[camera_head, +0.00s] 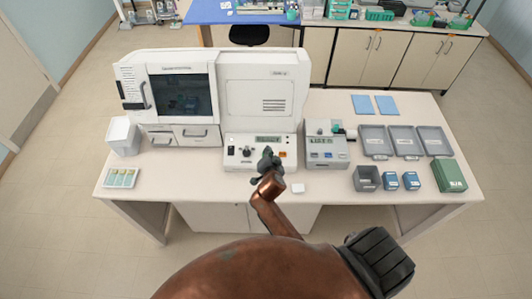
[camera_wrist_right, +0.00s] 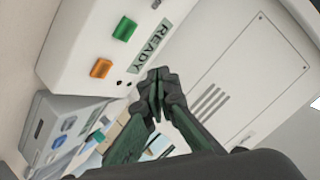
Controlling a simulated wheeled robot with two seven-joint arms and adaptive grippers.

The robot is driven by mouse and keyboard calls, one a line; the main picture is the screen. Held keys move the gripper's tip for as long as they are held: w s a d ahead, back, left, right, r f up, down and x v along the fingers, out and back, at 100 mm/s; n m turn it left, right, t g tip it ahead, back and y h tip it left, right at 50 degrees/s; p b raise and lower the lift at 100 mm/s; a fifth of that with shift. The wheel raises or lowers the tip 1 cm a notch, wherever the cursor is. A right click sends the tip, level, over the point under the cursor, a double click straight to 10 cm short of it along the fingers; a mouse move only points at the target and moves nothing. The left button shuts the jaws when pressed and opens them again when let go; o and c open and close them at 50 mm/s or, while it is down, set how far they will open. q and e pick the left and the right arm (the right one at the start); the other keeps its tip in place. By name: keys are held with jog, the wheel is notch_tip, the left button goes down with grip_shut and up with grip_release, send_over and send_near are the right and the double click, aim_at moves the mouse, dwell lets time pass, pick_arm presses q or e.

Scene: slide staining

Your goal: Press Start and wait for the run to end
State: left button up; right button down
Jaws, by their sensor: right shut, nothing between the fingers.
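The white stainer (camera_head: 262,95) stands at the back of the bench, with a control panel (camera_head: 232,160) low on its front. In the right wrist view its display (camera_wrist_right: 150,48) reads READY, beside a green button (camera_wrist_right: 124,29) and an orange button (camera_wrist_right: 101,68). The orange button also shows in the head view (camera_head: 283,154); the green one is hidden there behind my gripper. My right gripper (camera_head: 267,153) is shut and empty in front of the panel. Its fingertips (camera_wrist_right: 158,76) appear apart from both buttons. My left gripper is not in view.
A smaller grey device (camera_head: 326,152) stands right of the panel. Grey trays (camera_head: 374,141), small containers (camera_head: 367,178) and a green box (camera_head: 450,176) occupy the right. A white bin (camera_head: 123,136) and slide tray (camera_head: 121,178) are left.

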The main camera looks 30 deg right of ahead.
jog(key=shift+w+a+r+m, duration=0.2)
jog(key=shift+w+r+m, duration=0.1)
jog(key=shift+w+r, duration=0.3)
jog(key=f+b, duration=0.1)
jog(key=f, duration=0.1)
jog(key=w+f+b, duration=0.1)
jog(key=f, duration=0.1)
jog(key=w+d+f+b, duration=0.1)
jog(key=f+b, duration=0.1)
jog(key=shift+d+f, duration=0.1)
jog(key=shift+f, duration=0.3)
jog(key=shift+w+d+f+b, duration=0.2)
jog(key=shift+w+f+b, duration=0.05)
jog(key=shift+f+b, duration=0.6)
jog(key=shift+r, duration=0.1)
dwell(0.4)
jog(key=shift+w+f+b, duration=0.1)
jog(key=shift+f+b, duration=0.3)
jog(key=shift+b, duration=0.2)
